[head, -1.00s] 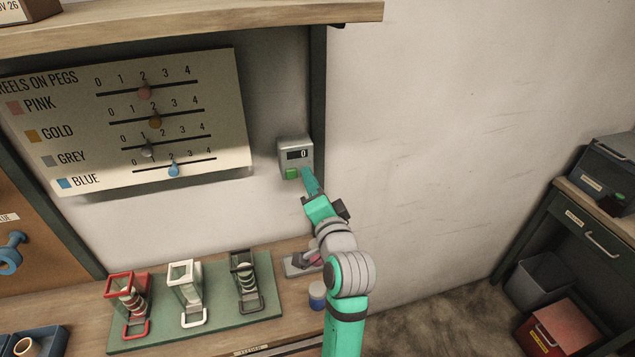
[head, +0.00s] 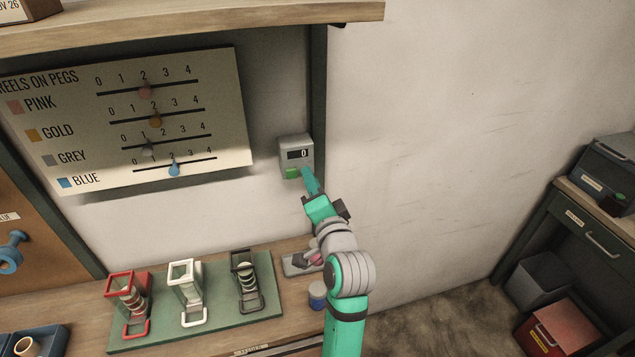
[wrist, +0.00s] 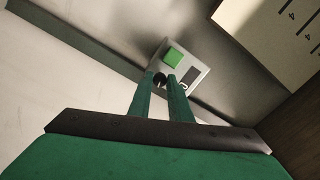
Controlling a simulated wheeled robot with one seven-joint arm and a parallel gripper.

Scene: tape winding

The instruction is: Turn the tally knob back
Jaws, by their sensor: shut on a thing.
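The tally box (head: 296,146) is a small light-grey unit on the wall with a dark display that reads 0 and a green button (head: 292,173) at its lower left. In the wrist view the box (wrist: 194,73) shows with the green button (wrist: 173,57) and a small dark knob (wrist: 159,79). My gripper (head: 307,174) is at the lower right of the box. In the wrist view my gripper (wrist: 165,84) has its fingertips at the knob and is shut on it. The fingers partly hide the knob and the display.
A board (head: 215,110) with sliders for pink, gold, grey and blue hangs left of the box. Below, a green mat (head: 265,285) holds red, white and black stands. A blue-and-white jar (head: 317,295) stands near my arm. The wall to the right is bare.

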